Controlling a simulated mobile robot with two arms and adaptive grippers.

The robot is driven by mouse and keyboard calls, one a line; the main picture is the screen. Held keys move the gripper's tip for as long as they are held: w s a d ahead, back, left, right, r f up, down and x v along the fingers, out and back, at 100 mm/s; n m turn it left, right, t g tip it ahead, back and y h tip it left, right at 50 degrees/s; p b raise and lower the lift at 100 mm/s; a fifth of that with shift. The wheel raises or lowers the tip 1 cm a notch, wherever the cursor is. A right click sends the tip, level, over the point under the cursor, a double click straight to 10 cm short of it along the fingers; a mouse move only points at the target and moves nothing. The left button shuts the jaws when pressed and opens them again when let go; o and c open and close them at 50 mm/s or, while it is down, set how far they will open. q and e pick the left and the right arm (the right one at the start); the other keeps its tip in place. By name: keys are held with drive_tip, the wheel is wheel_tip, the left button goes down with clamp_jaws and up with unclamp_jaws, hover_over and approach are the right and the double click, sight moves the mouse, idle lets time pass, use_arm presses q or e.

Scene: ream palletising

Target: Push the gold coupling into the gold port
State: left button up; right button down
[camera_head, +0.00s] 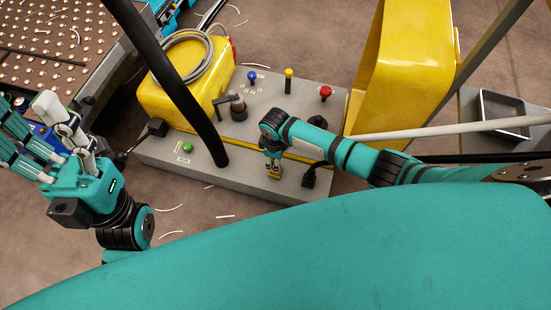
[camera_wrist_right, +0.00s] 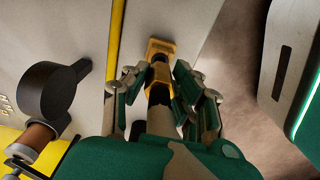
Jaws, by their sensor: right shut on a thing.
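My right gripper (camera_head: 272,160) reaches down to the front of the grey console. In the right wrist view its fingers (camera_wrist_right: 165,85) are shut around the gold coupling (camera_wrist_right: 161,73), which has a black hose behind it. The gold port (camera_wrist_right: 160,47) is directly ahead of the coupling, in line with it. The two look touching or nearly so; I cannot tell how deep the coupling sits. In the head view the gold port (camera_head: 274,173) shows just below the fingertips, and the coupling is mostly hidden. My left gripper (camera_head: 38,125) is open at the far left, away from the console.
The grey console (camera_head: 235,175) carries blue (camera_head: 252,76), yellow (camera_head: 288,76) and red (camera_head: 326,92) knobs, a green button (camera_head: 187,147) and black plugs. A yellow housing (camera_head: 405,70) stands behind my right arm.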

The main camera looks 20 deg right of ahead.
drive_tip(key=shift+f+b, duration=0.85)
drive_tip(key=shift+f, duration=0.65)
drive_tip(key=c, duration=1)
unclamp_jaws()
wheel_tip(320, 180, up, 12)
drive_tip(key=shift+f, duration=0.1)
